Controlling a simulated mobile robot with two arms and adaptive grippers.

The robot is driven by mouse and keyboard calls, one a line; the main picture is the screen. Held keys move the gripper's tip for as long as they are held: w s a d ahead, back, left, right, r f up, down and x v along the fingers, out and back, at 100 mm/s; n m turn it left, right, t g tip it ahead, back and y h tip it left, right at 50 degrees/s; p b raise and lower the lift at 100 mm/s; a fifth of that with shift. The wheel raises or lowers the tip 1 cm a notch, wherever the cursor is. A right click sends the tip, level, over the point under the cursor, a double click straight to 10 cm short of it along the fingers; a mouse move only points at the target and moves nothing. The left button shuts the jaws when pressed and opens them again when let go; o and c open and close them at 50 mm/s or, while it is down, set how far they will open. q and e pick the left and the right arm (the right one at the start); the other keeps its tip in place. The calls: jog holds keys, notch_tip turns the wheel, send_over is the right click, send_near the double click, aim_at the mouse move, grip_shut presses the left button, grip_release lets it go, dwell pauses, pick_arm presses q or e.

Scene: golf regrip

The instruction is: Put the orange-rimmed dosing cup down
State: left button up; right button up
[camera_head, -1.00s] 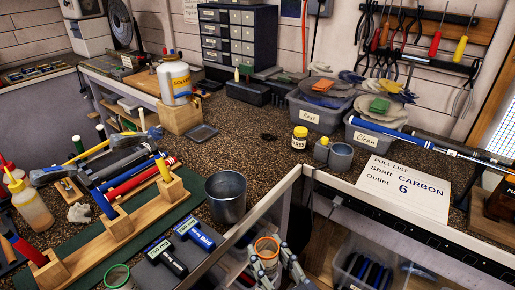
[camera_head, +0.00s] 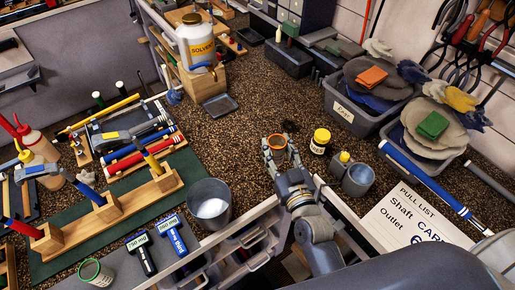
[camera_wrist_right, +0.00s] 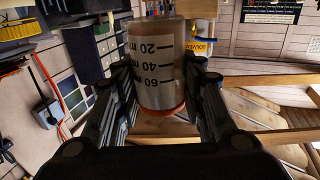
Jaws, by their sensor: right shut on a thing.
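The orange-rimmed dosing cup (camera_head: 277,142) is held between the fingers of my right gripper (camera_head: 276,156). In the head view it is over the speckled worktop, just inside the front edge and left of the yellow-capped jar. I cannot tell whether its base touches the worktop. In the right wrist view the clear cup (camera_wrist_right: 157,68) has dark marks and its orange rim towards the bottom of the picture, with the black fingers of the right gripper (camera_wrist_right: 160,85) on both sides. My left gripper is not in view.
A metal bucket (camera_head: 209,204) stands to the left. The yellow-capped jar (camera_head: 320,141) and grey pots (camera_head: 357,178) are close on the right. A green-rimmed cup (camera_head: 96,272) stands at lower left. The worktop (camera_head: 240,125) behind the cup is mostly clear.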

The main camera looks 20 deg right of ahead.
aim_at(274, 136)
jog(key=w+r, duration=0.1)
jog(key=w+r+p, duration=0.1)
jog(key=shift+w+a+r+p, duration=0.2)
jog(key=shift+w+a+p, duration=0.1)
jog(key=shift+w+d+f, duration=0.15)
jog(key=shift+w+f, duration=0.05)
jog(key=shift+w, duration=0.25)
notch_tip(274, 136, down, 6)
jog(key=b, duration=0.7)
jog(key=shift+f, duration=0.25)
notch_tip(274, 136, down, 3)
jog(key=b, duration=0.3)
jog(key=shift+f, duration=0.2)
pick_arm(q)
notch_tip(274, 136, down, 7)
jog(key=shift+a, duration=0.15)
pick_arm(e)
jog(key=shift+r, duration=0.1)
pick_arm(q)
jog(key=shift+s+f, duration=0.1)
